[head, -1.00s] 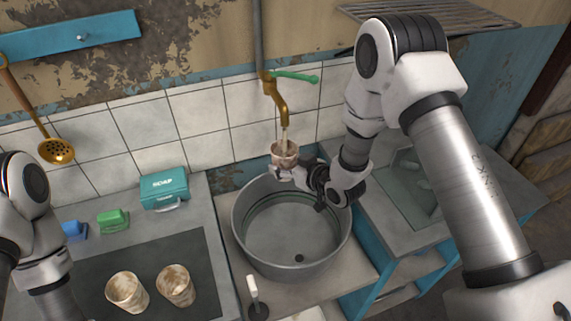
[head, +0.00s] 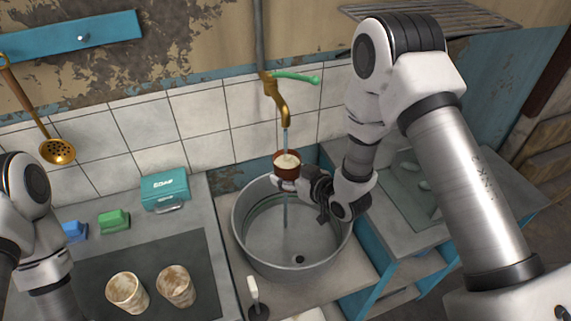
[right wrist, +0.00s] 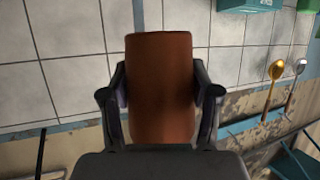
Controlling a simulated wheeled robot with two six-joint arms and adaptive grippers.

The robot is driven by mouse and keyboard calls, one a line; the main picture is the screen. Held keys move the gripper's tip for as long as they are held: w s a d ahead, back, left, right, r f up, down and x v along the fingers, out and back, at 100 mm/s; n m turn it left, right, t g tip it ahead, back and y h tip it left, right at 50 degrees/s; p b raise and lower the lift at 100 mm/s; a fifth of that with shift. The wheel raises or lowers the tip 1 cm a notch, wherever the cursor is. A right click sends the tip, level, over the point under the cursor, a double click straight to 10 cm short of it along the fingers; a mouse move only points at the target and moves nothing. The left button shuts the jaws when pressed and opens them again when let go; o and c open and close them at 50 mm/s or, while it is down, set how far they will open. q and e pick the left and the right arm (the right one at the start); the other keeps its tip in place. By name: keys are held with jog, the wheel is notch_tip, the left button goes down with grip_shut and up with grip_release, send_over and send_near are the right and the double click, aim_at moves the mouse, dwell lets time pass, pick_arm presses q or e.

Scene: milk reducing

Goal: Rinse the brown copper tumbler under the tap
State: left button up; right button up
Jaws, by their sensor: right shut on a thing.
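The brown copper tumbler (head: 286,169) is held upright below the brass tap (head: 277,93). Its upper opening shows pale, whitish contents or foam. My right gripper (head: 291,183) is shut on the tumbler; in the right wrist view the fingers (right wrist: 161,92) clasp both sides of the brown tumbler (right wrist: 160,75). Blue water runs from the tap into the tumbler, and a stream falls below it into the grey metal basin (head: 240,225). My left arm shows at the left edge, but its gripper is out of view.
Two stained, pale tumblers (head: 127,292) (head: 176,286) stand on the dark mat (head: 205,265) at left. A teal soap box (head: 165,190), a green sponge-like block (head: 114,221) and a blue one (head: 74,231) lie behind. A white-handled brush (head: 253,290) stands before the basin.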

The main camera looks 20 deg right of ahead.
jog(key=s+a, duration=0.1)
jog(key=s, duration=0.1)
jog(key=s+a, duration=0.1)
jog(key=s, duration=0.1)
jog(key=shift+a, duration=0.35)
jog(key=shift+s+r, duration=0.1)
dwell(1.0)
jog(key=s+a+r+p, duration=0.2)
jog(key=s+r+p, duration=0.1)
jog(key=s+r, duration=0.1)
jog(key=shift+a, duration=0.3)
